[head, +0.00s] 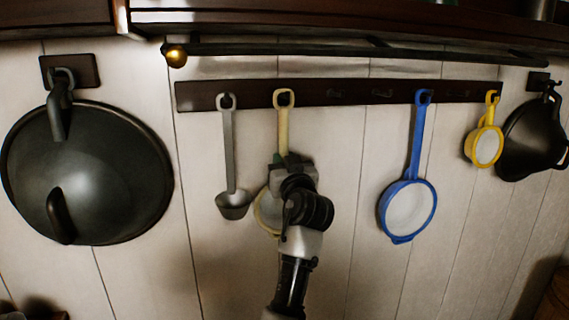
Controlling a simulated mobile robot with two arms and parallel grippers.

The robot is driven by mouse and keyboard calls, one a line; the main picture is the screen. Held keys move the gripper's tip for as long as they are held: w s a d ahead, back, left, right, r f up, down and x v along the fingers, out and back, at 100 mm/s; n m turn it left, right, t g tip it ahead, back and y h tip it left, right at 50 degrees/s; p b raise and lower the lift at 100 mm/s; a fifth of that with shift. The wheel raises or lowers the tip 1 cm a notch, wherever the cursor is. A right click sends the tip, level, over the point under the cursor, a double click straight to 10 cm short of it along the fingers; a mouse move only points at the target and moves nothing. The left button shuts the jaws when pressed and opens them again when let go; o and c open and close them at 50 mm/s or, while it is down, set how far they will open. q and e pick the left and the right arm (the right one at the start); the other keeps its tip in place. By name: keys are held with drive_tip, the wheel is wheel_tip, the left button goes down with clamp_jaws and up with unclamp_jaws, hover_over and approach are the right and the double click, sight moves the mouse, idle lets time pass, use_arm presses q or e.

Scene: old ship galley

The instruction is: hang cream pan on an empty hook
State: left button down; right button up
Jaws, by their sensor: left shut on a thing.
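The cream pan (283,128) is upright in front of the dark hook rack (305,94), its handle ring at the second hook place from the left. I cannot tell whether the ring bears on the hook. My left gripper (288,163) is shut on the lower part of the pan's handle. My gripper and wrist hide much of the pan's round bowl, whose left edge shows. My right gripper is not in view.
A grey ladle (231,150) hangs left of the cream pan. A blue pan (408,207) and a small yellow pan (485,145) hang to the right. A large dark lid (105,165) and a black pan (530,140) hang at the sides. A dark rail (300,49) runs above.

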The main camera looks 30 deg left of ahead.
use_arm(q)
drive_tip(key=shift+c, duration=0.5)
unclamp_jaws()
drive_tip(key=shift+d, duration=0.1)
drive_tip(key=r+b+v, duration=0.2)
drive_tip(key=v, duration=0.7)
drive_tip(key=shift+s+d, duration=0.4)
drive_tip(key=shift+d, duration=0.1)
idle(0.7)
